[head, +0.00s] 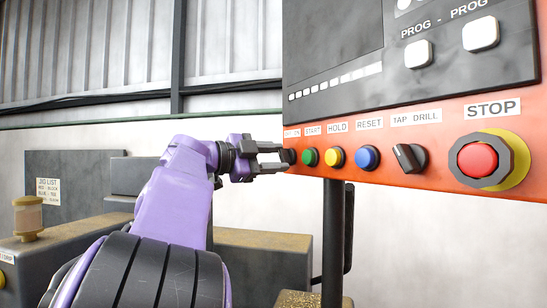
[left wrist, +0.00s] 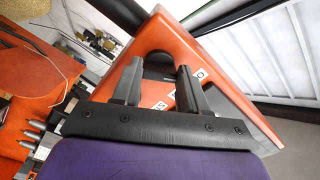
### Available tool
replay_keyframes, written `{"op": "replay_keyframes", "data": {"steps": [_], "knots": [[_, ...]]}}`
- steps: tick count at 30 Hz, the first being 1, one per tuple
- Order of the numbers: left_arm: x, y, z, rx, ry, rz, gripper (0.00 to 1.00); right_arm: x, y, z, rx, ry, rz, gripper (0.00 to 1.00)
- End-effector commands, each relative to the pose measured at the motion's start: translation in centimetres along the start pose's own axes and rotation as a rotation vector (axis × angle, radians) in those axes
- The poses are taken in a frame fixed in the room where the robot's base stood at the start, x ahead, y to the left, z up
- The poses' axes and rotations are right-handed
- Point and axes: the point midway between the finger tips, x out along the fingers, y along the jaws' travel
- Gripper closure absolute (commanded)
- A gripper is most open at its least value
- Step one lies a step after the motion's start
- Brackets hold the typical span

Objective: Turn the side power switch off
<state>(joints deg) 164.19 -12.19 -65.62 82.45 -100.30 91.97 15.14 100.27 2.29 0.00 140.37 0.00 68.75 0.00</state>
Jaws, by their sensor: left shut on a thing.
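The orange control panel (head: 440,135) fills the right of the head view. The side power switch (head: 289,156) is a small dark knob at its left end, under a small label that looks like OFF-ON. My left gripper (head: 277,158) reaches it from the left, its two fingers at the knob. In the left wrist view the fingers of my left gripper (left wrist: 160,82) stand on either side of a dark part by the orange housing (left wrist: 215,65). The gripper is shut on the switch; the fingers hide part of it, and its setting cannot be read. My right gripper is not in view.
Beside the switch sit a green button (head: 310,157), a yellow button (head: 335,157), a blue button (head: 367,157), a black TAP DRILL selector (head: 409,158) and a red STOP button (head: 478,160). A dark post (head: 333,235) stands below the panel.

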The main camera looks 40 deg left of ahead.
Motion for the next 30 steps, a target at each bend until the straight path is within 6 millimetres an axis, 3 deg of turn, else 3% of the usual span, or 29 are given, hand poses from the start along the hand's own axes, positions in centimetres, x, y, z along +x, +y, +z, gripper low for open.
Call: {"op": "replay_keyframes", "data": {"steps": [6,7,9,17,20,30], "knots": [[0.0,-0.3,-0.3,0.001,0.006,-0.006,0.88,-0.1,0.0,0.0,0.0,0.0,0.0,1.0],[0.0,-0.3,-0.3,0.001,0.006,-0.006,0.48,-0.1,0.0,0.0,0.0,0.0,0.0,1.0],[0.0,-0.2,-0.3,0.001,0.005,-0.005,0.32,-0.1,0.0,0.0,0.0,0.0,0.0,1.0],[-0.1,-0.1,-0.1,0.001,0.002,-0.003,0.32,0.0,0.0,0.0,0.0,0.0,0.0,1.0],[-1.0,0.1,0.1,0.001,0.002,-0.004,0.32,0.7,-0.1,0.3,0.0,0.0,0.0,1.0],[-8.4,0.3,0.2,0.002,0.001,-0.004,0.32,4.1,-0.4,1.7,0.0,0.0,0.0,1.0]]}}
